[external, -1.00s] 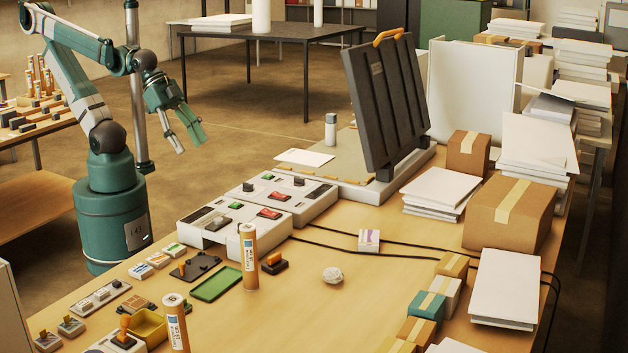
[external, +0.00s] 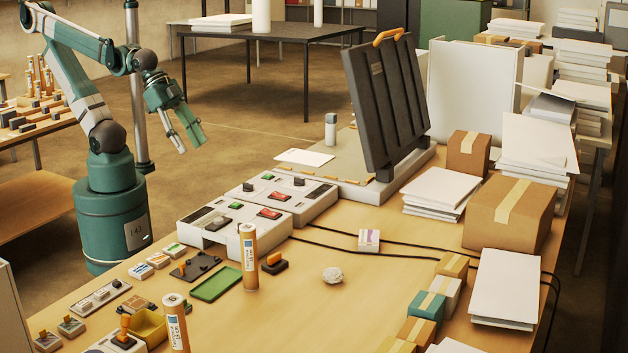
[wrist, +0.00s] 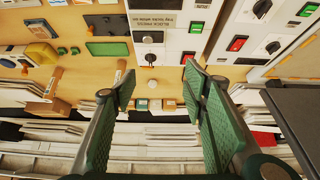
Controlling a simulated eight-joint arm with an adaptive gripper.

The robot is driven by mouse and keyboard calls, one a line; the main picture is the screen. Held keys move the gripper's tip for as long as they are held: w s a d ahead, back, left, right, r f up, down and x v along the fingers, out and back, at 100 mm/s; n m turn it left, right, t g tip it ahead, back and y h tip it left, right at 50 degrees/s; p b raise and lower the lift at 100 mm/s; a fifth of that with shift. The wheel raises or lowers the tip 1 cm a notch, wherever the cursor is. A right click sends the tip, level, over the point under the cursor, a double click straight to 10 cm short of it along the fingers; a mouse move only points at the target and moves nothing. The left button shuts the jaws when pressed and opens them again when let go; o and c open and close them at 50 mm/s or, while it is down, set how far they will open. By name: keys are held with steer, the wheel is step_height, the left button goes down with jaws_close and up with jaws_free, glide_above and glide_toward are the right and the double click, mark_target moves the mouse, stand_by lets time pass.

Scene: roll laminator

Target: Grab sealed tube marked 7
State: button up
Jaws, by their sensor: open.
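Two upright brown tubes with white labels stand on the workbench. One tube (external: 249,260) is beside a green tray, and the other tube (external: 177,328) is nearer the front edge. Their label print is too small to read, so I cannot tell which is marked 7. Several similar tubes (external: 38,78) stand in a rack on the left table. My gripper (external: 191,143) is open and empty, in the air left of the bench, apart from every tube. In the wrist view, the open fingers (wrist: 158,82) have nothing between them close up.
White control boxes (external: 250,205) and a black raised laminator lid (external: 385,105) stand at the back of the bench. A green tray (external: 216,284), a yellow bin (external: 148,327) and small stamps lie around the tubes. Boxes (external: 510,213) and paper stacks line the right side.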

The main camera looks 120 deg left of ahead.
steer(key=w, duration=0.1)
steer(key=m+g+h+p, duration=0.3)
steer(key=m+p, duration=0.2)
steer(key=m, duration=0.3)
glide_above(252, 264)
steer(key=s+a, duration=0.2)
steer(key=f, duration=1.5)
steer(key=shift+s+f, duration=0.2)
steer(key=shift+f, duration=0.1)
steer(key=shift+w+d+f, duration=0.1)
steer(key=shift+w+f, duration=0.05)
steer(key=shift+f, duration=0.2)
steer(key=shift+f+g, duration=0.1)
steer(key=shift+g, duration=0.2)
steer(key=shift+x, duration=1)
steer(key=shift+d+f, duration=0.1)
steer(key=shift+f, duration=0.1)
steer(key=shift+w+f, duration=0.1)
